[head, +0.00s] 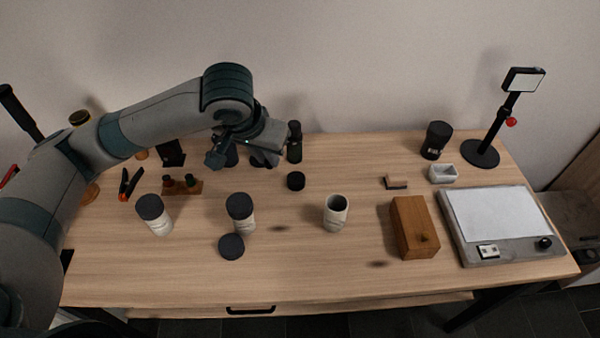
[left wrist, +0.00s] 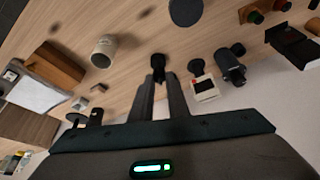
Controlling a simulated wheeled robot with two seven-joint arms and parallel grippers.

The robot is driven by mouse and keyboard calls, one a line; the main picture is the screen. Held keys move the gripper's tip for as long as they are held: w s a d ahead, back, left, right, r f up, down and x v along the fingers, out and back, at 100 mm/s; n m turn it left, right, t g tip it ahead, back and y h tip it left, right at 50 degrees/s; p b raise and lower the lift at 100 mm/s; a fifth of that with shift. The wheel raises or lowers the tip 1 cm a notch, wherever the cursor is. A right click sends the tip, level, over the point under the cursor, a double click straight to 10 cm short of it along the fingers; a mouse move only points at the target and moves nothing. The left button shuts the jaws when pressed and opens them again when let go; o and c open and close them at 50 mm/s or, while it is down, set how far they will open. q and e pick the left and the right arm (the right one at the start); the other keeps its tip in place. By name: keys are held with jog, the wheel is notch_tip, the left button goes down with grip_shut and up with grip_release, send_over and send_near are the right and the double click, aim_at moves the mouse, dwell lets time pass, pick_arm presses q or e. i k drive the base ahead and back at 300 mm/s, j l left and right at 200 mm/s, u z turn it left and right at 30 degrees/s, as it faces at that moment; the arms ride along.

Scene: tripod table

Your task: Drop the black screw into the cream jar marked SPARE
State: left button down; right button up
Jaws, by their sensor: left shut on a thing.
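My left gripper (head: 268,143) hangs above the back of the table in the head view. In the left wrist view its two fingers (left wrist: 159,80) are shut on the black screw (left wrist: 158,60), whose dark head shows at the tips. I cannot make out the screw clearly in the head view. An open, pale jar (head: 336,214) stands upright at mid-table, apart from the gripper; it also shows in the left wrist view (left wrist: 102,52). Two more pale jars, one at the left (head: 158,226) and one at centre left (head: 243,222), have black tops. Their markings are too small to read.
A wooden block (head: 413,229) and a grey-framed white panel (head: 500,215) lie to the right. A black disc (head: 231,246) lies before the centre-left jar, another (head: 296,181) further back. A lamp-like stand (head: 481,152) is at back right. The front middle is clear.

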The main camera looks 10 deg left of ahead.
aim_at(335, 228)
jog(key=i+l, duration=0.15)
jog(key=l, duration=0.2)
jog(key=i+l, duration=0.2)
jog(key=l, duration=0.2)
jog(key=i+l, duration=0.15)
jog(key=l, duration=0.2)
jog(key=i+l, duration=0.15)
jog(key=l, duration=0.2)
jog(key=i+l, duration=0.2)
jog(key=l, duration=0.2)
jog(key=u, duration=1.2)
